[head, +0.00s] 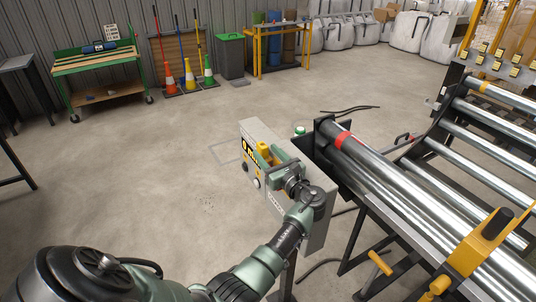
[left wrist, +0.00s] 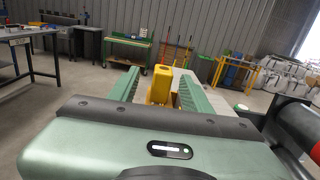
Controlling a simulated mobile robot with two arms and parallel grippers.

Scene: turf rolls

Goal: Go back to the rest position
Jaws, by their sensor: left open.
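My left gripper (head: 274,154) is in front of the upper part of a grey control box (head: 318,228) in the head view. In the left wrist view its two green fingers (left wrist: 158,76) are apart. A yellow part (left wrist: 161,88) of the box shows between the fingers in that view. It also shows beside the fingers in the head view (head: 263,148). I cannot tell whether the fingers touch it. My right gripper is in neither view.
Right of the box, a roller machine (head: 395,205) with shiny rollers and a red band fills the right side. A green cart (head: 98,66), cones (head: 189,75), a bin (head: 230,56) and white bags (head: 338,34) stand at the back. The floor at left centre is clear.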

